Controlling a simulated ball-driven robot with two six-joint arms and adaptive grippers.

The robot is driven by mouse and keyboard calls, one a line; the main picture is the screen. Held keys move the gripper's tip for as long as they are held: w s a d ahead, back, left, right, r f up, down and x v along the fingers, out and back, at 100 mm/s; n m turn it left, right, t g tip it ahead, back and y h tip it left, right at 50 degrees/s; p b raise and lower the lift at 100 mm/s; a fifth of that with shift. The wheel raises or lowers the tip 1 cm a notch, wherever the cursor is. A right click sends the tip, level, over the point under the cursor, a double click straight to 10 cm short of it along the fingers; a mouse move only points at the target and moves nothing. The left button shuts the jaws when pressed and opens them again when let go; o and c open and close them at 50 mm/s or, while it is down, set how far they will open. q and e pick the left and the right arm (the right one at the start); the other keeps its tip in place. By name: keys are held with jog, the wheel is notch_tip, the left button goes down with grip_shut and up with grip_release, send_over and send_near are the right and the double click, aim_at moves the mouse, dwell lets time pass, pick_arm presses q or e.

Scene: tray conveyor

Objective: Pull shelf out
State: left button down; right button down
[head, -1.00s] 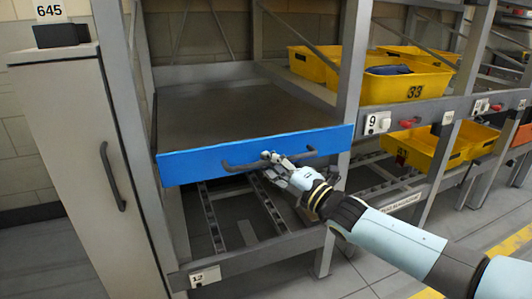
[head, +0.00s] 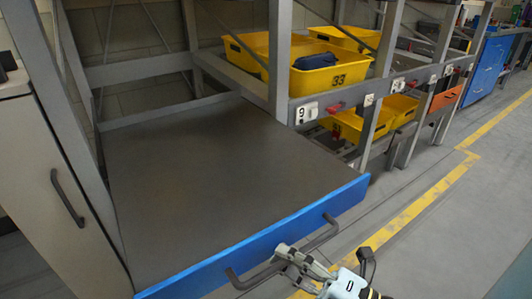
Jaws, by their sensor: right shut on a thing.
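The shelf (head: 200,165) is a flat dark panel with a blue front (head: 330,203), and it stands well out of its grey rack frame. Its dark bar handle (head: 318,238) runs along the blue front. My right gripper (head: 288,254) is at the bottom of the head view, shut on the middle of the handle. The handle's two ends show on either side of the fingers. The shelf top is empty. My left gripper is not in view.
A grey cabinet (head: 35,150) with a vertical handle stands close at the left. Yellow bins (head: 315,78) sit in the rack to the right. Open grey floor (head: 450,225) with yellow lines lies at the right.

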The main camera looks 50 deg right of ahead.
jog(key=shift+s+a, duration=0.2)
jog(key=shift+s, duration=0.6)
jog(key=shift+s+a, duration=0.15)
jog(key=shift+s, duration=0.6)
jog(key=c, duration=1.6)
grip_release()
jog(key=v, duration=1.2)
